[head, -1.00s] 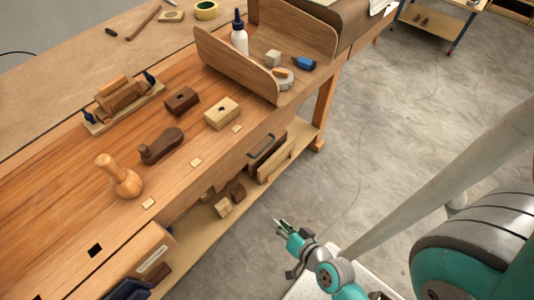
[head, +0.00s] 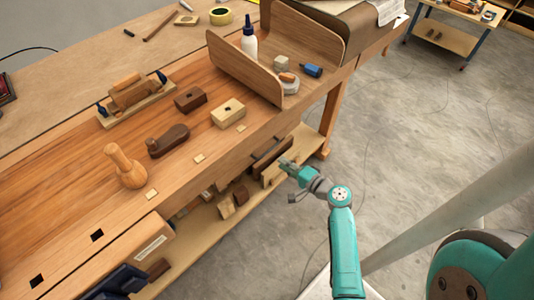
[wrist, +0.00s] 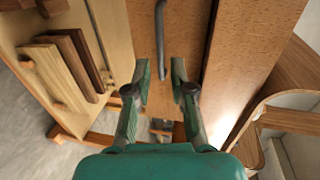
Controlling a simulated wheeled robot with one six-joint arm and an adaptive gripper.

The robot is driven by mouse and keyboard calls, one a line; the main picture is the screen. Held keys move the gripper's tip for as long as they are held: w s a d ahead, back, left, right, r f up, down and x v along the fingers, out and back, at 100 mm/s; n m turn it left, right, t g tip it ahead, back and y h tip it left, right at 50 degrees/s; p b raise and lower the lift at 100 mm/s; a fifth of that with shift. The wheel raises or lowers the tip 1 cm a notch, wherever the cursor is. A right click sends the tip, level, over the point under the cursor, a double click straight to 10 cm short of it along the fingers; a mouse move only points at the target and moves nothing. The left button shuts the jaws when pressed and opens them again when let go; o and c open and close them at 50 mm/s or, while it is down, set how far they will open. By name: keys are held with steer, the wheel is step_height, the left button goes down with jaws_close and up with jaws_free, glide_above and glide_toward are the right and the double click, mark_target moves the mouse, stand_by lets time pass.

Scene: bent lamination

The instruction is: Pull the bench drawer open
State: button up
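The drawer front (wrist: 188,25) is a plain wooden panel under the bench top, seen close up in the wrist view. Its handle (wrist: 160,38) is a grey bar running down the picture from the top edge. My gripper (wrist: 160,73) is open, with its two fingers on either side of the line of the handle's lower end. I cannot tell how deep the handle lies between the fingers; nothing shows as gripped. In the head view, my gripper (head: 284,163) is at the bench's front side, where it partly hides the handle area. The drawer shows no clear pulled-out gap.
A lower shelf (head: 190,240) holds boards and blocks beneath. The concrete floor (head: 430,130) to the right is clear.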

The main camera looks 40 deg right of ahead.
mark_target(266, 152)
steer(key=x, duration=0.9)
steer(key=shift+w, duration=0.35)
steer(key=shift+c, duration=0.3)
jaws_close()
